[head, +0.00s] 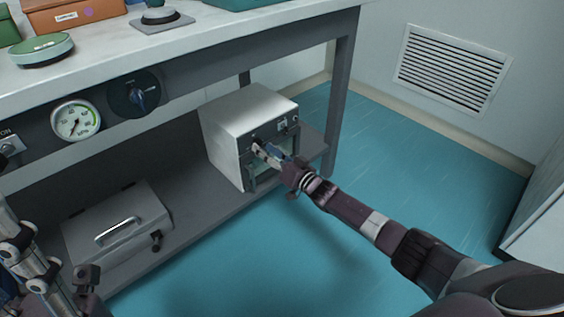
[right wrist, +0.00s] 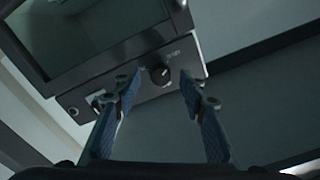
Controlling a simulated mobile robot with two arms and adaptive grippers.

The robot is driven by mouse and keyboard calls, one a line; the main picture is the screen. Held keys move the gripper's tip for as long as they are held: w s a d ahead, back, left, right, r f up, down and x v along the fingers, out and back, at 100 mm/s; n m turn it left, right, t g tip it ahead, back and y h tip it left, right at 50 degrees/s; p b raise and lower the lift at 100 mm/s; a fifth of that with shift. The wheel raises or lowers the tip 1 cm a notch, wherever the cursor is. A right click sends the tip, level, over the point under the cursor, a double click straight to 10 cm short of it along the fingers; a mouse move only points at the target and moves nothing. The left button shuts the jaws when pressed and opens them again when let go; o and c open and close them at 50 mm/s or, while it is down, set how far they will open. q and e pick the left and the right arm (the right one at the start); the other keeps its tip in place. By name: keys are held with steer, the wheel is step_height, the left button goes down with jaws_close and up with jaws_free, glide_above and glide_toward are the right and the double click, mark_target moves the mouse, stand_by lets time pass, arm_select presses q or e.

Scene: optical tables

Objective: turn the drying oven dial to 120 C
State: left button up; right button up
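The drying oven (head: 245,118) is a pale box with a dark front and a window, on the lower shelf under the bench. My right gripper (head: 262,150) is at the left part of its front panel and covers the dial there in the head view. In the right wrist view the dial (right wrist: 159,75) is a small dark knob with a light mark; the right gripper (right wrist: 159,82) is open, with one finger on each side of it and visible gaps. The scale print beside the dial is too small to read. My left gripper (head: 88,278) is at the lower left edge, its fingers unclear.
A grey lidded box (head: 118,228) with a handle stands on the shelf left of the oven. A gauge (head: 76,120) and a large dark dial (head: 135,94) are on the bench front. A table leg (head: 341,95) rises right of the oven; the blue floor (head: 400,170) is clear.

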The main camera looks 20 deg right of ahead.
steer(key=v, duration=1)
